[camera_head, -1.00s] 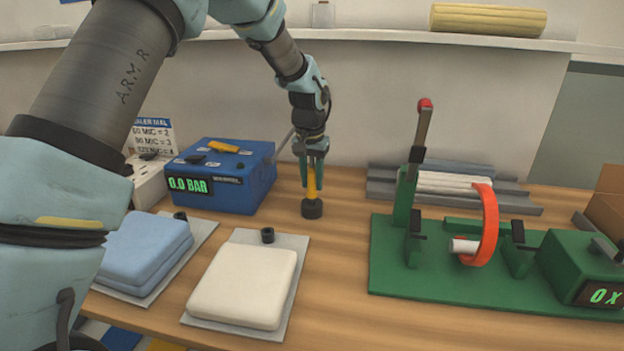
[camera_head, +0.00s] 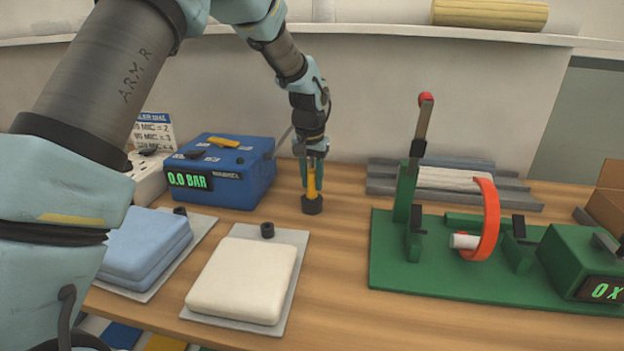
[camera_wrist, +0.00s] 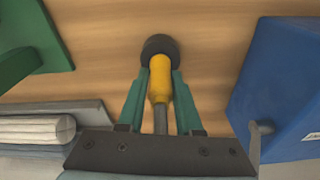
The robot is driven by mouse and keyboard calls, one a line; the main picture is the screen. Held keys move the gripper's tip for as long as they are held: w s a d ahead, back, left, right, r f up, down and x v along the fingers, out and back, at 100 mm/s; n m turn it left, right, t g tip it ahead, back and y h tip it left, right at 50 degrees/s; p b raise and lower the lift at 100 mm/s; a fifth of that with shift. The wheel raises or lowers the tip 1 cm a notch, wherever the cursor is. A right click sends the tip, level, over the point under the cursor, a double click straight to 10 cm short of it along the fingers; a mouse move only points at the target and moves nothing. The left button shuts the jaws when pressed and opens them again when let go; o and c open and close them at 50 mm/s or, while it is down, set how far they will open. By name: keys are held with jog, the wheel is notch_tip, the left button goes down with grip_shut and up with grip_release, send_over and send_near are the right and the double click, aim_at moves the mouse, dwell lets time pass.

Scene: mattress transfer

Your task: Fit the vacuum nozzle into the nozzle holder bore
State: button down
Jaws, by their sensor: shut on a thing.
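The vacuum nozzle (camera_head: 311,182) is yellow and upright, with a thin grey stem above it. It also shows in the wrist view (camera_wrist: 159,80). My gripper (camera_head: 311,187) is shut on it, with a teal finger on either side, also seen in the wrist view (camera_wrist: 160,82). At the nozzle's lower end is a dark round piece (camera_head: 312,204), which appears to stand on the table; I take it for the nozzle holder. It also shows in the wrist view (camera_wrist: 160,46). Its bore is hidden, and I cannot tell how deep the nozzle sits in it.
A blue pump box (camera_head: 225,170) reading 0.0 BAR stands to the left. A cream pad (camera_head: 245,278) and blue pads (camera_head: 145,245) lie in front on grey plates. A green fixture (camera_head: 400,275) with an orange ring (camera_head: 490,220) is at right. Bare wood lies between.

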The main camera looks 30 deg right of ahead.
jog(key=shift+f, duration=0.25)
jog(key=c, duration=0.5)
grip_release()
